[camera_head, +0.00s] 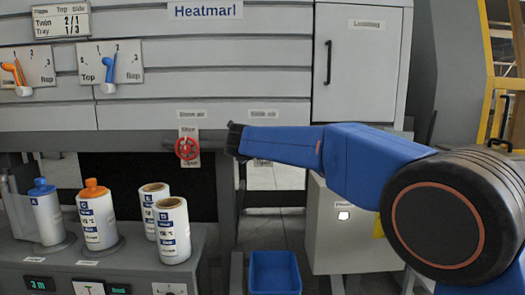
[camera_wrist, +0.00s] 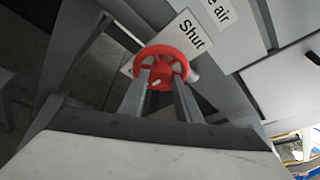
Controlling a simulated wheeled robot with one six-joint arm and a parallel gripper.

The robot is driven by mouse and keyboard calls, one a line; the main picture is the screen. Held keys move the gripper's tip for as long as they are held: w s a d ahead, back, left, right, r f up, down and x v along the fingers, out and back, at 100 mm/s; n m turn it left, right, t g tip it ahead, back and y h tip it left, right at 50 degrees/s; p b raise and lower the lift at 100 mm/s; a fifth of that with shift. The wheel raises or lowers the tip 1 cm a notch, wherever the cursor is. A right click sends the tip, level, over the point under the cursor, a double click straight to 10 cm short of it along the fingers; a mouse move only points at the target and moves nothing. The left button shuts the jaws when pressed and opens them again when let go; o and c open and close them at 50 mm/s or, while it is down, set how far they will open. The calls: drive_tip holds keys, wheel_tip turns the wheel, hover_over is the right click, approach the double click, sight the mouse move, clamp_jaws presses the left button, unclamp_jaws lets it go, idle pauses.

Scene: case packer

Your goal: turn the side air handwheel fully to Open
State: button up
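A red handwheel (camera_wrist: 163,62) is straight ahead of my gripper (camera_wrist: 160,77) in the wrist view. A plate reading "Shut" (camera_wrist: 194,34) is beside it, and a label ending "e air" (camera_wrist: 219,10) is above, matching side air. My two fingers are apart, their tips overlapping the wheel; I cannot tell whether they touch it. In the head view my blue arm covers the spot below the side air label (camera_head: 263,114), hiding that wheel and my fingertips. Another red handwheel (camera_head: 187,148) shows to the left, between Shut and Open plates.
Bottles and rolls (camera_head: 99,214) stand on a grey bench at the left front. A blue bin (camera_head: 274,273) is on the floor below my arm. A light grey box (camera_head: 345,230) stands right of it. Two dial levers (camera_head: 108,68) are on the upper left panel.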

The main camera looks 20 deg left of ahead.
drive_tip(key=o, duration=0.3)
drive_tip(key=v, duration=1.7)
drive_tip(key=shift+s, duration=0.2)
